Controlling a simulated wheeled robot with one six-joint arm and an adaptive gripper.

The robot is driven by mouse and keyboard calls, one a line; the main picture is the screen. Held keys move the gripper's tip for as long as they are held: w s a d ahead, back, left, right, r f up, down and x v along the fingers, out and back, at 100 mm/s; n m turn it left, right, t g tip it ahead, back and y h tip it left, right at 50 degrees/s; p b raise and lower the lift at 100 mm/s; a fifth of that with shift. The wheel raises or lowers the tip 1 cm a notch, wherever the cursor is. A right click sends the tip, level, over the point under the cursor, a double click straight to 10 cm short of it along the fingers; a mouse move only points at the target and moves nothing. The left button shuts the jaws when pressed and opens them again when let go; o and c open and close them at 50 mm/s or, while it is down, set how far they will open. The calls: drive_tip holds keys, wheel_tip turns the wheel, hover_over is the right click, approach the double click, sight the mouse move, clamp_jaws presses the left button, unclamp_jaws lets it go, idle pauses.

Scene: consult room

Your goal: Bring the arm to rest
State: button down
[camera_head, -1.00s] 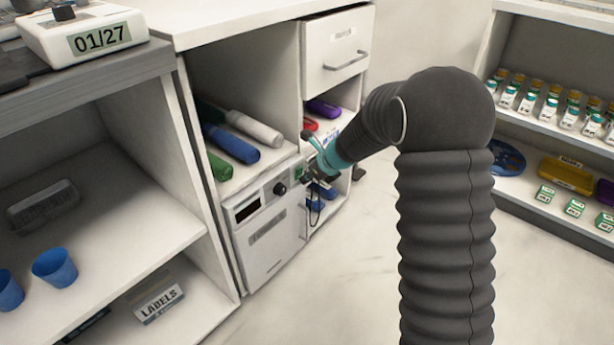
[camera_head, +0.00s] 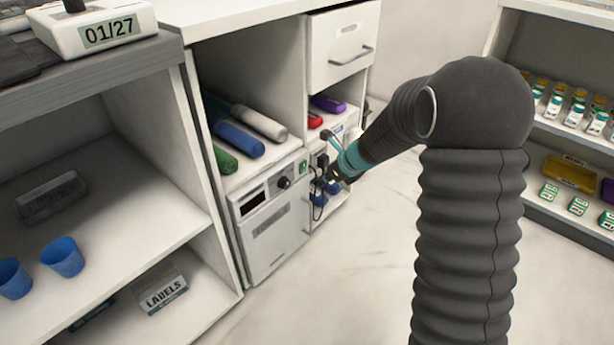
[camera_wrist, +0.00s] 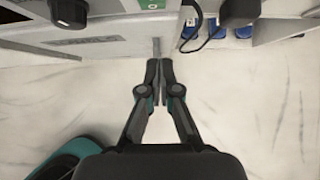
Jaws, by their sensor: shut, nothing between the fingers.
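My arm is covered in a dark ribbed sleeve and reaches across the head view toward the cabinet. My gripper (camera_head: 328,182) is at the arm's end, in front of the cabinet beside the white device. In the wrist view my gripper (camera_wrist: 165,75) has its two fingers together and empty. Its tips point at the lower edge of the device front (camera_wrist: 105,45), over the pale floor. Whether the tips touch the device I cannot tell.
The white device (camera_head: 270,235) with a dark knob (camera_head: 284,182) fills the cabinet's lower bay. Coloured rolls lie above it, including a blue one (camera_head: 239,140). A cable hangs beside it. A shelf with bottles (camera_head: 575,112) stands right. The floor (camera_head: 350,275) between is clear.

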drive_tip(key=s+d+r, duration=0.4)
drive_tip(key=d+r, duration=0.1)
drive_tip(key=s+d+r+n+g+h+p, duration=0.2)
drive_tip(key=s+d+n+g, duration=0.1)
drive_tip(key=s+n, duration=1.2)
drive_tip(key=s+d+r+n+t+h+p, duration=0.1)
drive_tip(key=s+d+r+n+t+h, duration=0.1)
drive_tip(key=s+r+n, duration=0.3)
drive_tip(key=s+d+r+n+t+h+p, duration=0.1)
drive_tip(key=s+d+r+n, duration=0.4)
drive_tip(key=s+r, duration=0.5)
drive_tip(key=shift+s+r+n+t+h, duration=0.35)
drive_tip(key=shift+s+t+h, duration=0.2)
drive_tip(key=shift+s, duration=0.3)
